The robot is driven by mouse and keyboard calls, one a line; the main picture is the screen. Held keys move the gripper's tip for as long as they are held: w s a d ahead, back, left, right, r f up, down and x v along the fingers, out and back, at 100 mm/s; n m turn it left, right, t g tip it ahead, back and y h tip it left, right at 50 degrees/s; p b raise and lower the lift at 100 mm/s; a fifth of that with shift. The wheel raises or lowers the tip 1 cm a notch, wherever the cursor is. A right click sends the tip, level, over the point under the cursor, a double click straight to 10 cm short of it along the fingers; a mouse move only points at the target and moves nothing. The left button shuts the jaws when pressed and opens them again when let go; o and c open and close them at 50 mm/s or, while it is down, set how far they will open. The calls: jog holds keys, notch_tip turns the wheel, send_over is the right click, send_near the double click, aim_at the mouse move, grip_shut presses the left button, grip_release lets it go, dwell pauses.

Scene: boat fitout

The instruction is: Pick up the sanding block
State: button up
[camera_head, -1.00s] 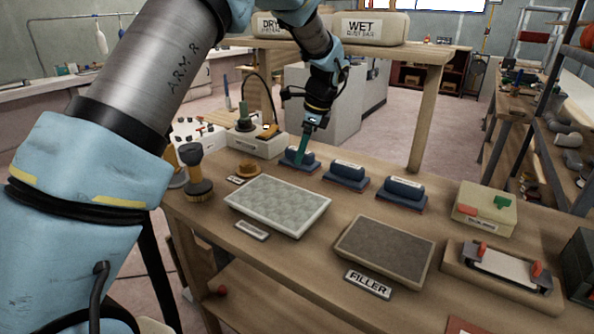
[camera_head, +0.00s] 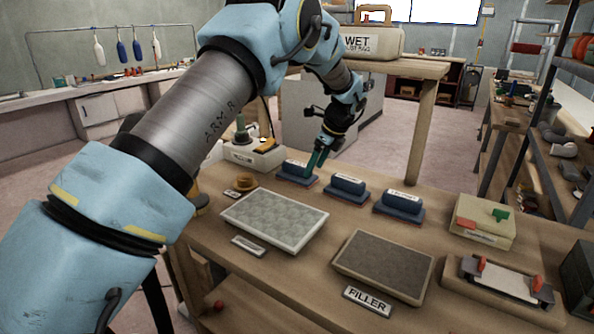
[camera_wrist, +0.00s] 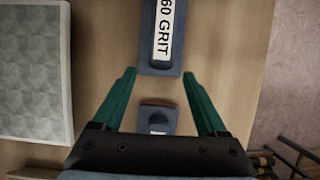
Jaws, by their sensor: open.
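Three blue sanding blocks with white labels stand in a row on the wooden bench: the left one (camera_head: 296,170), the middle one (camera_head: 347,186) and the right one (camera_head: 398,202). My gripper (camera_head: 316,160) is over the left end of the row, beside the left block's right end. In the wrist view its green fingers (camera_wrist: 158,88) are spread apart and empty. A block labelled "60 GRIT" (camera_wrist: 163,38) lies just beyond the fingertips, its far end cut off. Part of another blue piece with a brown edge (camera_wrist: 158,117) shows between the fingers; the palm hides its rest.
A pale patterned panel (camera_head: 275,220) lies in front of the blocks; it also shows in the wrist view (camera_wrist: 30,70). A dark panel by a "FILLER" sign (camera_head: 368,301) is nearer. A shelf post (camera_head: 424,125) rises behind the row. A beige box (camera_head: 483,222) stands right.

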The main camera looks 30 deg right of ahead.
aim_at(299, 164)
jog(key=shift+w+a, duration=0.3)
jog(key=shift+w, duration=0.25)
jog(key=w+p, duration=0.1)
jog(key=w+a, duration=0.1)
jog(key=w+a+p, duration=0.1)
jog(key=shift+w+f+p, duration=0.25)
jog(key=shift+f+p, duration=0.1)
jog(key=shift+f, duration=0.25)
grip_shut()
jog(key=shift+w, duration=0.1)
